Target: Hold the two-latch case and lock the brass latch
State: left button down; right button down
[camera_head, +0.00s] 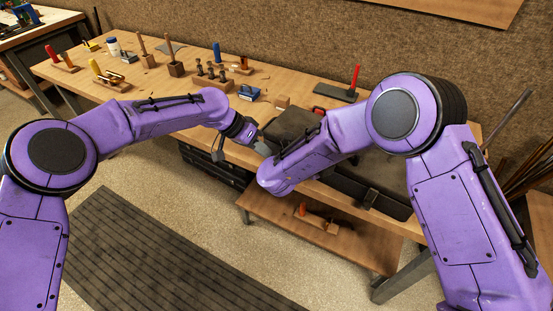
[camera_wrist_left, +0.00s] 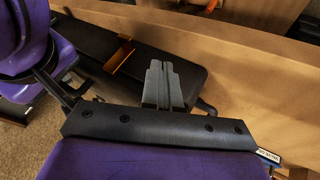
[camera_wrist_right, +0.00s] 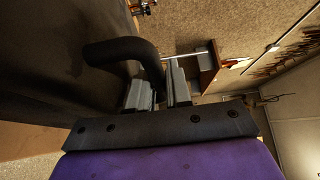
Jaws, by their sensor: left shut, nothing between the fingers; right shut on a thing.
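The dark case (camera_head: 292,122) lies on the bench, partly hidden behind my right forearm. In the left wrist view, its dark side (camera_wrist_left: 192,72) carries a brass-coloured latch piece (camera_wrist_left: 119,55), left of my left fingers. My left gripper (camera_wrist_left: 162,84) is shut and empty, its tips over the case's side; whether they touch is unclear. In the head view my left gripper (camera_head: 262,147) is near the case's left end. My right gripper (camera_wrist_right: 160,90) is shut on the black curved handle (camera_wrist_right: 125,50) of the case, whose dark surface (camera_wrist_right: 50,65) fills the left. The head view hides this grip.
The wooden bench (camera_head: 150,85) holds wooden blocks, a blue-handled tool (camera_head: 217,52) and a red-handled tool (camera_head: 355,78) behind the case. A lower shelf (camera_head: 290,225) with a small wooden tool is below. Dark drawers (camera_head: 215,170) sit under the bench. Floor in front is open.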

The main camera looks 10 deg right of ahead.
pick_arm(q)
jog(key=v, duration=0.6)
pick_arm(e)
jog(key=c, duration=1)
grip_release()
